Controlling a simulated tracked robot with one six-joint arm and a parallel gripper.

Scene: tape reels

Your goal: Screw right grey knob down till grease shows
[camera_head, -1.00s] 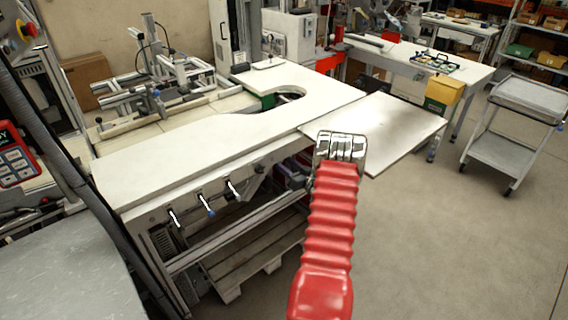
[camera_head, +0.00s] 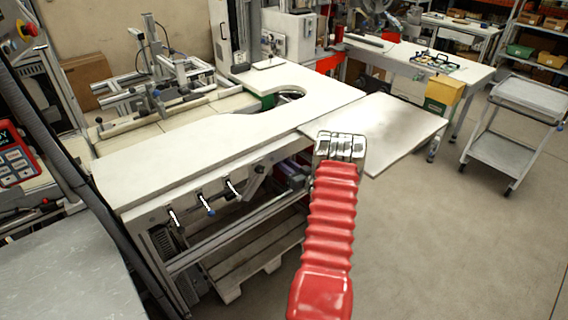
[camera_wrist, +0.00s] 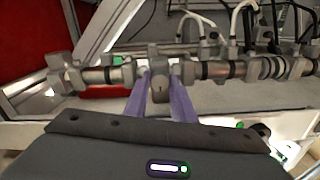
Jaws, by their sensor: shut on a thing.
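In the wrist view, the two purple fingers of my gripper (camera_wrist: 160,76) are closed on either side of a small grey knob (camera_wrist: 159,88) with a dark slot mark. The knob stands at the middle of a horizontal metal shaft (camera_wrist: 105,76) with collars and clamps. Whether this is the right-hand knob of a pair cannot be told. No grease is distinguishable around it. In the head view, my red bellows arm ends in a metal part, and the fingers and knob cannot be made out there.
More grey clamp pieces (camera_wrist: 68,74) sit along the shaft to the left, and others (camera_wrist: 265,67) to the right. White curved tubes (camera_wrist: 243,18) rise behind it. In the head view, a white worktop (camera_head: 190,148) lies left of my arm; open floor (camera_head: 440,245) is at right.

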